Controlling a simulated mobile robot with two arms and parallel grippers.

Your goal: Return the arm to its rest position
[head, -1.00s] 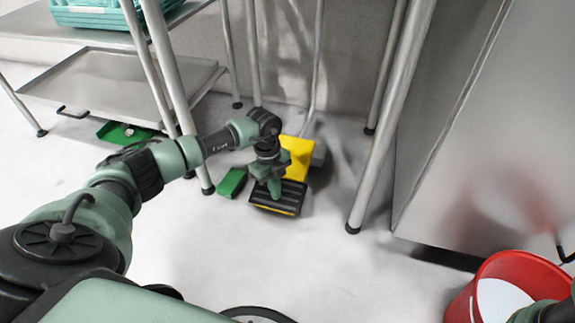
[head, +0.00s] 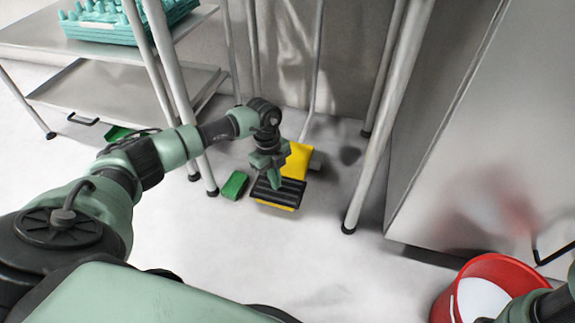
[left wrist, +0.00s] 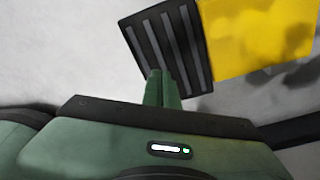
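My left arm reaches from the left over the floor in the head view. Its gripper (head: 276,180) points down and hangs over a black ribbed piece with a yellow edge (head: 280,192). In the left wrist view the fingers (left wrist: 163,88) are together with nothing seen between them. The black ribbed piece (left wrist: 165,45) shows beyond the fingertips; whether they touch it, I cannot tell. Part of my right arm shows at the lower right, in front of the red bucket; its gripper is not visible.
A yellow piece (head: 299,160) and a green block (head: 234,185) are on the floor near the gripper. A metal rack (head: 110,95) with teal egg trays (head: 125,28) stands at the left. A steel cabinet (head: 500,130) and a red bucket (head: 443,300) are at the right. Front floor is clear.

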